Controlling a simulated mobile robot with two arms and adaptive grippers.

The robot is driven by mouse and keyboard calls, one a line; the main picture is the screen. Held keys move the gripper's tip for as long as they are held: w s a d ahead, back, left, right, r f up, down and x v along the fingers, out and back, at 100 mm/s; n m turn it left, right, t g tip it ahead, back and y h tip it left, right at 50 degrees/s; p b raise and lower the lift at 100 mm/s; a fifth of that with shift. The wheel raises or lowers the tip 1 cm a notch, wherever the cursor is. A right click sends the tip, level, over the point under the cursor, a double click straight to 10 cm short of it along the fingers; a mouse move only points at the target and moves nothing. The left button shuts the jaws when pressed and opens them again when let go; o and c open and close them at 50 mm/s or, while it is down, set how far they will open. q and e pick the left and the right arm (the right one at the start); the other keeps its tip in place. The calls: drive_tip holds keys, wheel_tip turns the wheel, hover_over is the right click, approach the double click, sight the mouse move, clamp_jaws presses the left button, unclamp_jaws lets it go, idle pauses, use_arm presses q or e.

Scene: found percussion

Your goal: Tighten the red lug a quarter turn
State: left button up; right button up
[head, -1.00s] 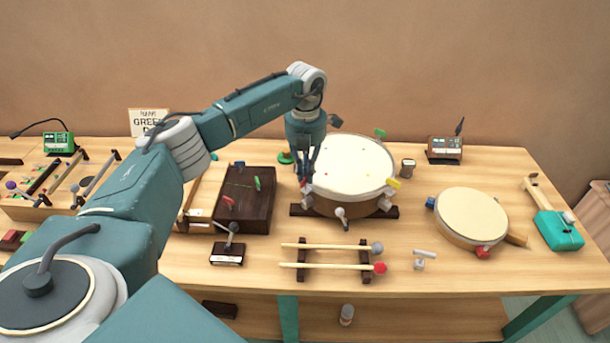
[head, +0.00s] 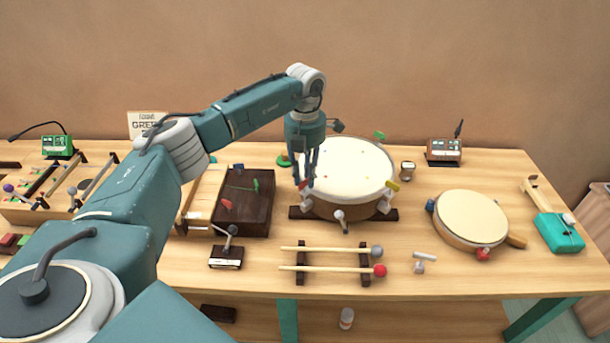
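The large drum (head: 350,168) with a white head stands on dark supports near the middle of the table. Coloured lugs sit round its rim: green (head: 379,135), yellow (head: 392,186), white (head: 338,214) and a red lug (head: 303,186) at the left. My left gripper (head: 308,183) points down at the drum's left rim, its fingertips right at the red lug. The fingers partly hide the lug. I cannot tell whether they are closed on it or touch it. My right gripper is not in view.
Two mallets (head: 330,249) lie on a dark rack in front of the drum. A smaller drum (head: 470,219) with red and blue knobs is at the right. A dark wooden box (head: 245,200) is close on the left.

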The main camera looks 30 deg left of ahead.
use_arm(q)
drive_tip(key=shift+r, duration=0.1)
wheel_tip(320, 180, up, 12)
idle(0.6)
idle(0.4)
